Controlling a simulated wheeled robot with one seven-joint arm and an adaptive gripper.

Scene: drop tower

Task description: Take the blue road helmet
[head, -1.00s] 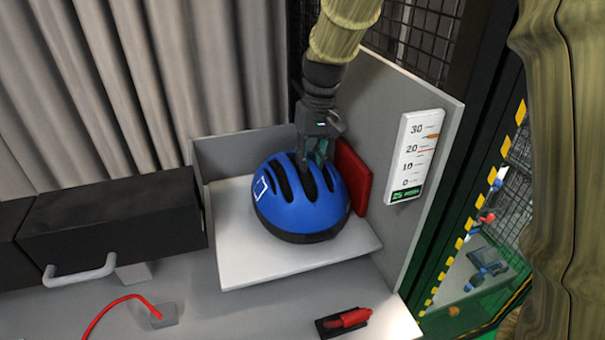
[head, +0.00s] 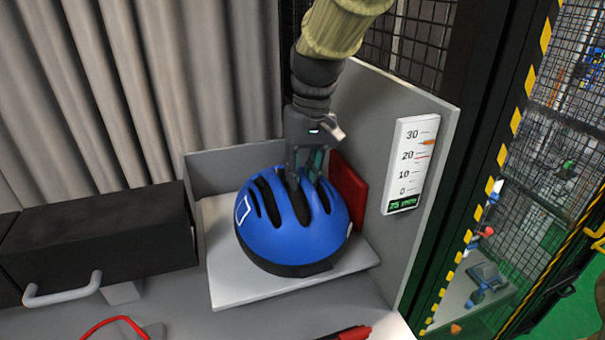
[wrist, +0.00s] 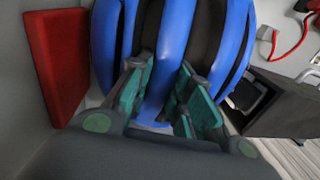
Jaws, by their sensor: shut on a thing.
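The blue road helmet (head: 290,228) has dark vents, a black lower rim and a white outlined rectangle on its left side. It sits dome up on, or just above, the light grey shelf (head: 235,292); I cannot tell whether its underside touches. My gripper (head: 306,184) points down into the top of the helmet. In the wrist view the teal fingers of my gripper (wrist: 163,95) are shut on a blue rib of the helmet (wrist: 165,60), one on each side. The fingertips are partly hidden in the vents.
A red block (head: 349,188) stands behind the helmet against the grey side panel, which carries a white gauge (head: 408,163). A black drawer with a grey handle (head: 62,290) is at left. A red-handled thing (head: 352,333) lies at the front edge. A mesh fence is at right.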

